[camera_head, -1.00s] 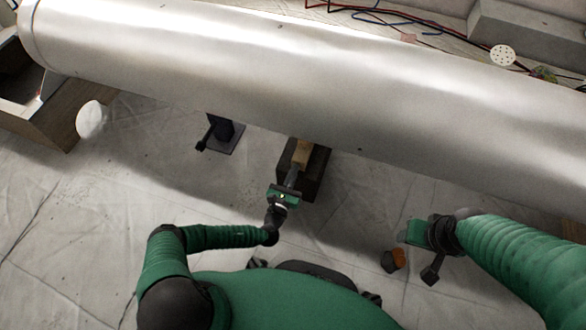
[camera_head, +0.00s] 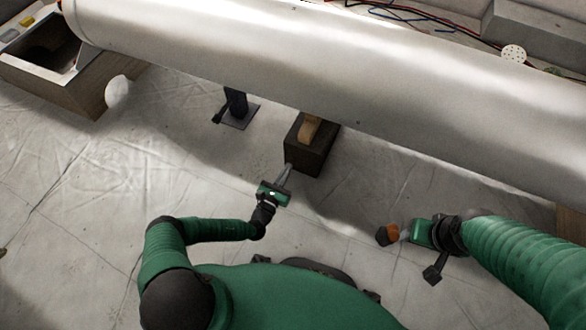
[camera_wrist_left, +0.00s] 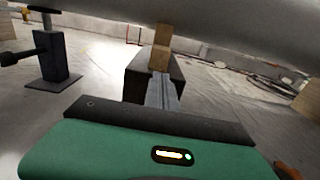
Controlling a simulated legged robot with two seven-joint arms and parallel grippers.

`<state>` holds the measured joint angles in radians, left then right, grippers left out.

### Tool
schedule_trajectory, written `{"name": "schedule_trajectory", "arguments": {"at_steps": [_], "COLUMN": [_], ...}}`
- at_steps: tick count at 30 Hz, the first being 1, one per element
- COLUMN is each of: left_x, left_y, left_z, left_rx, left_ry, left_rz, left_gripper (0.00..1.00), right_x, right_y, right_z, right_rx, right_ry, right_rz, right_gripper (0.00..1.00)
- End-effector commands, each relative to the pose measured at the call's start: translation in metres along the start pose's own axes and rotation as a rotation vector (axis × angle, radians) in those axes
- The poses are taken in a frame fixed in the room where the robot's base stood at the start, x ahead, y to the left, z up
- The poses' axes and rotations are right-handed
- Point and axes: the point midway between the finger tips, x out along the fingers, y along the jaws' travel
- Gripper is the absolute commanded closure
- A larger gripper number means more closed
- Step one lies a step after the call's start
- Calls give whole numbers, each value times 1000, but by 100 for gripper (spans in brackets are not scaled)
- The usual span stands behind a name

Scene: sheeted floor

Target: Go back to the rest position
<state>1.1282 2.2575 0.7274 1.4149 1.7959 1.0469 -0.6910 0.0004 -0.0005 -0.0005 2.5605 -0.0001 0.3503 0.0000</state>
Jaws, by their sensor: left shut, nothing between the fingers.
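My left gripper (camera_head: 287,172) is shut and empty, in front of a dark block (camera_head: 312,158) on the floor. A small wooden piece (camera_head: 309,130) stands on the block's top. In the left wrist view, my shut fingers (camera_wrist_left: 162,90) point toward the dark block (camera_wrist_left: 140,72) and the wooden piece (camera_wrist_left: 160,50); the fingers hide part of the block. My right gripper (camera_head: 404,233) is low at the right, its fingertips at a small orange and dark object (camera_head: 388,234). I cannot tell whether its fingers are closed on that object.
A large pale pipe (camera_head: 330,80) crosses the scene behind the block. A dark stand (camera_head: 237,110) is left of the block. A wooden box (camera_head: 85,90) and a white round object (camera_head: 117,91) are farther left. The sheeted floor at left is clear.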

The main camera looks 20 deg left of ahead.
Motion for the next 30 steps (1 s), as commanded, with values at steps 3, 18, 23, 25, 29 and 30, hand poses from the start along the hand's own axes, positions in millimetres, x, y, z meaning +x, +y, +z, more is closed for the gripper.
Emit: {"name": "schedule_trajectory", "arguments": {"at_steps": [3, 18, 23, 25, 29, 30], "left_x": [-1, -51, -130, -158, -194, -201], "left_y": [5, -139, -160, -149, -112, -100], "left_z": [0, 101, 125, 136, 168, 180], "left_rx": [-2, 448, 799, 975, 1331, 1444], "left_ry": [0, -81, -33, 2, 74, 94], "left_rz": [-4, -934, -1432, -1609, -1857, -1909], "left_gripper": [100, 100, 100, 100, 100, 100], "right_x": [-1, -12, -18, -20, -25, -26], "right_y": [0, 0, 0, 0, 0, 0], "right_z": [0, -3, -4, -5, -6, -6], "right_rx": [-1, -1, -1, -1, -1, -1], "right_ry": [0, 0, 0, 0, 0, 0], "right_rz": [0, 0, 0, 0, 0, 0], "right_gripper": [45, 45, 45, 45, 45, 45]}}
